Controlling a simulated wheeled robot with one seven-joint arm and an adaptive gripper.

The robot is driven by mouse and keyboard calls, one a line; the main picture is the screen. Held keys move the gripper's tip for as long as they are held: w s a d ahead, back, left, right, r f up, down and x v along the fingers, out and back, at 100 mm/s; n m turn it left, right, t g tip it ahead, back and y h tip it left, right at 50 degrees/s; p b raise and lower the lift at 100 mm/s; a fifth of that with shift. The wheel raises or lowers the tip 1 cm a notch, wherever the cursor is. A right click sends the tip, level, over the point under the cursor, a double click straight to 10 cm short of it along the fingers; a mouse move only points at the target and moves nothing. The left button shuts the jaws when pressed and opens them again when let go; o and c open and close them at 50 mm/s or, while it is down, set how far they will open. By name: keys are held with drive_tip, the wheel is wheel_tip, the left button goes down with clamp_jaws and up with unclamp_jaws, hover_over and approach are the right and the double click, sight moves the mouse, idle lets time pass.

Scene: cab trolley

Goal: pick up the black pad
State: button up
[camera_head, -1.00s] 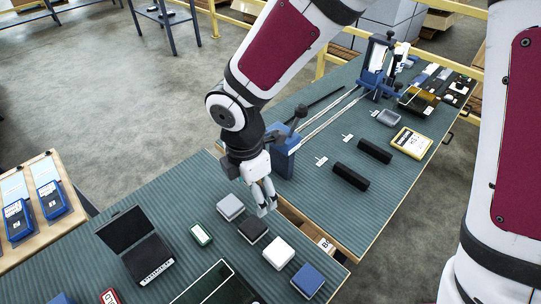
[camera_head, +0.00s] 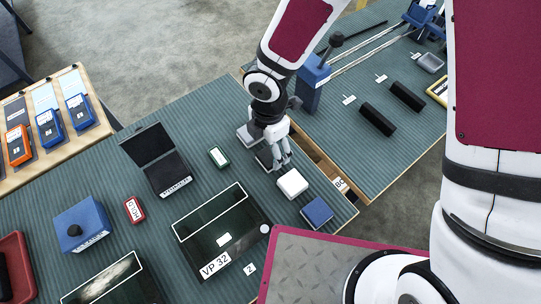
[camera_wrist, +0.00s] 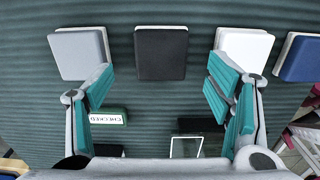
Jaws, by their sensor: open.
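The black pad (camera_wrist: 161,54) lies flat on the ribbed green table top, between a grey pad (camera_wrist: 80,54) and a white pad (camera_wrist: 244,50) in the wrist view. A blue pad (camera_wrist: 299,58) lies right of the white one. My gripper (camera_wrist: 163,90) is open and empty, its two fingers spread to either side of the black pad's column, with the pad beyond the fingertips. In the head view, my gripper (camera_head: 281,163) is over the row and partly hides the black pad (camera_head: 264,158); the white pad (camera_head: 292,183) and blue pad (camera_head: 317,211) are clear.
A green-edged box (camera_head: 218,156), an open black case (camera_head: 168,178) and a dark tray marked VP 32 (camera_head: 243,203) lie left of the row. A second table with black bars (camera_head: 378,119) stands beyond a gap.

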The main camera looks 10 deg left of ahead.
sight(270, 155)
wheel_tip(270, 155, down, 4)
drive_tip(key=shift+d+f, duration=0.15)
drive_tip(key=shift+f, duration=0.1)
drive_tip(key=c, duration=1.3)
drive_tip(key=shift+o, duration=0.2)
wheel_tip(270, 155, up, 10)
drive_tip(key=shift+p, duration=0.3)
